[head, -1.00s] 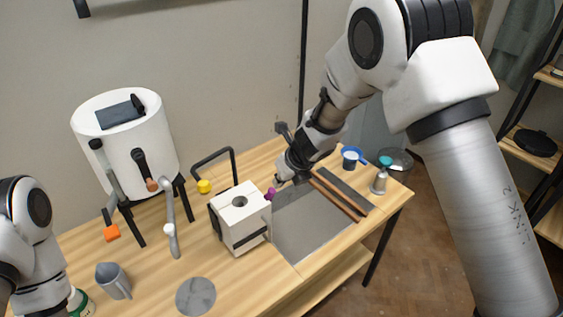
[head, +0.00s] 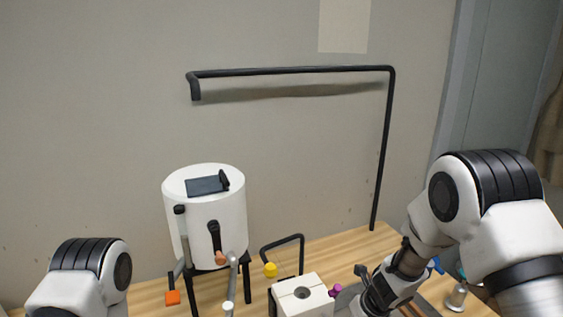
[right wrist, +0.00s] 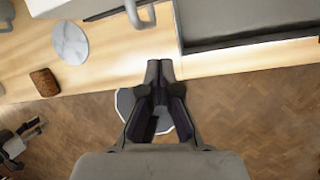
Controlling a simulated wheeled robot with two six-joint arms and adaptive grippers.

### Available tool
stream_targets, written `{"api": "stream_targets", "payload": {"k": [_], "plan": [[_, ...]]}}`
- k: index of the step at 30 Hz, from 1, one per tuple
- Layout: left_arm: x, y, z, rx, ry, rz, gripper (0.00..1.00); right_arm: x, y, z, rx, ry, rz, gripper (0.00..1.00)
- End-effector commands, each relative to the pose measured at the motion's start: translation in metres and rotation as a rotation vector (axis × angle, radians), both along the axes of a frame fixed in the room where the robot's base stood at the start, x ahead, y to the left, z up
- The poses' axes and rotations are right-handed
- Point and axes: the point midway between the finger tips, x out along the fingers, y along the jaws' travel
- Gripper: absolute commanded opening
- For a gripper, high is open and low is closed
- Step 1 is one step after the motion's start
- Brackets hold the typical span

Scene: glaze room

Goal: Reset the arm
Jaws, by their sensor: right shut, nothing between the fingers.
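My right arm comes in from the right in the head view. Its wrist is low in the picture, just right of the white box (head: 303,296), and its fingertips cannot be made out there. In the right wrist view my right gripper (right wrist: 160,66) is shut, with its fingertips together and nothing between them. The tips show over the table's front edge, with wooden floor (right wrist: 240,120) behind the fingers. My left arm shows at the lower left of the head view; its gripper is out of the picture.
A white drum (head: 204,215) on black legs stands left of the box. A black rail (head: 290,71) rises behind. The right wrist view shows a marble disc (right wrist: 70,43), a brown block (right wrist: 44,82) and a dark grey panel (right wrist: 250,25) on the wooden table (right wrist: 115,75).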

Motion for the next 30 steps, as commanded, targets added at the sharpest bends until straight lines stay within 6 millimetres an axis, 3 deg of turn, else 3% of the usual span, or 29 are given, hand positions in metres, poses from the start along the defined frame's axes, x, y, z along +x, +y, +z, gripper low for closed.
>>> {"api": "stream_targets", "payload": {"k": [1,3,5,8,9,12,15,19,20,24,30], "plan": [[0.000,0.000,-0.023,0.000,0.000,0.000,0.40,-0.029,-0.001,-0.053,0.025,0.086,-0.059,0.00],[0.000,0.000,-0.037,0.000,0.000,0.000,0.40,-0.072,0.000,-0.101,0.077,0.212,-0.202,0.00],[0.000,0.000,-0.049,0.000,0.000,0.000,0.40,-0.112,0.002,-0.140,0.128,0.335,-0.386,0.00],[0.000,0.000,-0.071,0.000,0.000,0.000,0.40,-0.187,0.006,-0.196,0.201,0.558,-0.838,0.00],[0.000,0.000,-0.079,0.000,0.000,0.000,0.40,-0.218,0.007,-0.215,0.217,0.645,-1.082,0.00],[0.000,0.000,-0.092,0.000,0.000,0.000,0.40,-0.277,-0.001,-0.241,0.222,0.763,-1.723,0.00],[0.000,0.000,-0.095,0.000,0.000,0.000,0.40,-0.314,-0.023,-0.245,0.223,0.709,-2.369,0.00],[0.001,0.000,-0.091,0.000,-0.001,0.000,0.40,-0.327,-0.059,-0.231,0.341,0.444,-3.020,0.00],[0.001,0.000,-0.091,0.000,-0.001,0.000,0.40,-0.324,-0.065,-0.231,-0.382,-0.386,3.074,0.00],[0.001,0.000,-0.091,0.000,-0.001,0.000,0.40,-0.318,-0.068,-0.231,-0.431,-0.311,2.919,0.00],[0.000,0.000,-0.091,0.000,0.000,0.000,0.40,-0.317,-0.068,-0.232,-0.430,-0.312,2.912,0.00]]}}
